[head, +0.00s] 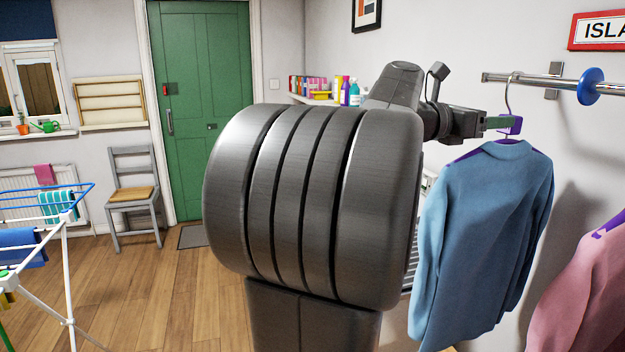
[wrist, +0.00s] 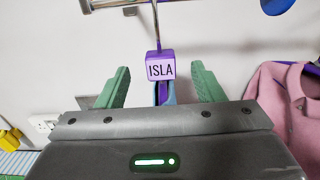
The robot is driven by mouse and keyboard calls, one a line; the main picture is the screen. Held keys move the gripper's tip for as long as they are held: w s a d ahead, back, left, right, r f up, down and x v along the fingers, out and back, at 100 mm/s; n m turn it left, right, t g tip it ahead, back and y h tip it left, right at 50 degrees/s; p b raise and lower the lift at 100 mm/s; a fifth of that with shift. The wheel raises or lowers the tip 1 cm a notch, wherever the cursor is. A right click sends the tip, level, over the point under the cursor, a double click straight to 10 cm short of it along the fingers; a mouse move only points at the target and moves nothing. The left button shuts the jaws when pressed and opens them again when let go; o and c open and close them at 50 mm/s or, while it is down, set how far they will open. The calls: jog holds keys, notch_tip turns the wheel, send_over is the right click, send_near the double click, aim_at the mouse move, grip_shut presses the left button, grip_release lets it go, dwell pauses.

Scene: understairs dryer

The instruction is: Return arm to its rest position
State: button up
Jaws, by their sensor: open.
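My gripper (wrist: 160,88) is open in the wrist view, with its two green fingers apart on either side of a purple tag reading ISLA (wrist: 160,68). The tag sits at the neck of a hanger. In the head view my gripper (head: 499,123) reaches right to the hanger neck, at the top of a blue garment (head: 485,240). The garment hangs from the metal rail (head: 530,81) by the hanger hook. Whether a finger touches the tag cannot be told. My large dark arm link fills the middle of the head view and hides what is behind it.
A pink garment (head: 585,290) hangs at the right, also in the wrist view (wrist: 290,100). A blue disc (head: 590,86) sits on the rail. A drying rack (head: 65,240) stands at the left. A chair (head: 134,195) stands near the green door (head: 203,100). Floor between is clear.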

aim_at(508, 104)
jog(key=p+x, duration=0.1)
jog(key=x, duration=0.6)
jog(key=shift+a+r+p, duration=0.2)
jog(key=shift+r+p, duration=0.7)
jog(key=shift+r, duration=0.15)
jog(key=shift+s+r, duration=0.15)
jog(key=shift+r, duration=0.1)
